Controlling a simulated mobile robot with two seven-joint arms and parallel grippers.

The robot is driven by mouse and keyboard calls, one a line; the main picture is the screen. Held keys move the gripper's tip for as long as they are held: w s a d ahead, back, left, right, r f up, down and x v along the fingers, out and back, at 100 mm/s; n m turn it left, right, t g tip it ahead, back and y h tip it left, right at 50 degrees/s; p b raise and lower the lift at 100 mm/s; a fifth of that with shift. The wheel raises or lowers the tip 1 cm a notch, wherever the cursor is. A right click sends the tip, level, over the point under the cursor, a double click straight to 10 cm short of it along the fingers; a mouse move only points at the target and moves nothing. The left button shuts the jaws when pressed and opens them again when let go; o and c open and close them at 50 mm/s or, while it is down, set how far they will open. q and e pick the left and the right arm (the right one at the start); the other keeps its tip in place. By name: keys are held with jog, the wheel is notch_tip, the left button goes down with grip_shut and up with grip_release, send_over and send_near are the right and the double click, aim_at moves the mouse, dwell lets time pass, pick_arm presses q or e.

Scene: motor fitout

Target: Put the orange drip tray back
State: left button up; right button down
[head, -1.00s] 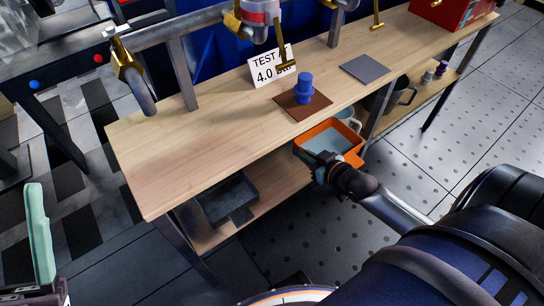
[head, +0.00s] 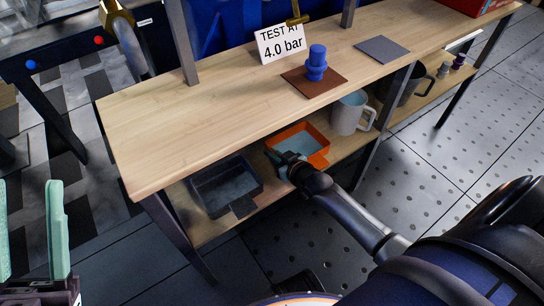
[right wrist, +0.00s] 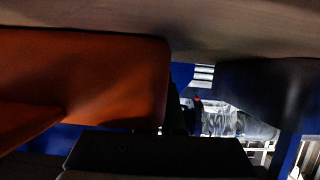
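The orange drip tray (head: 318,131), with a grey-blue inside, is level at the lower shelf (head: 345,150), under the bench top. I cannot tell whether it rests on the shelf or hangs just above it. My right gripper (head: 284,158) is at the tray's near left wall, with its teal fingertips against the rim. Whether they grip it is too small to tell. In the right wrist view the tray's orange wall (right wrist: 90,80) fills the left side, very close. My left gripper (head: 29,184) is open and empty at the far left, away from the bench.
A dark tray (head: 212,205) sits left of the orange one on the shelf, a pale mug (head: 348,113) right of it. The bench top (head: 190,120) above limits height. It bears a blue fitting (head: 316,65) on a brown mat and a "4.0 bar" sign (head: 281,43).

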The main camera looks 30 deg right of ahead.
jog(key=shift+r, duration=0.15)
jog(key=c, duration=1.5)
grip_release()
jog(key=shift+f, duration=0.2)
jog(key=o, duration=0.4)
jog(key=shift+o, duration=0.2)
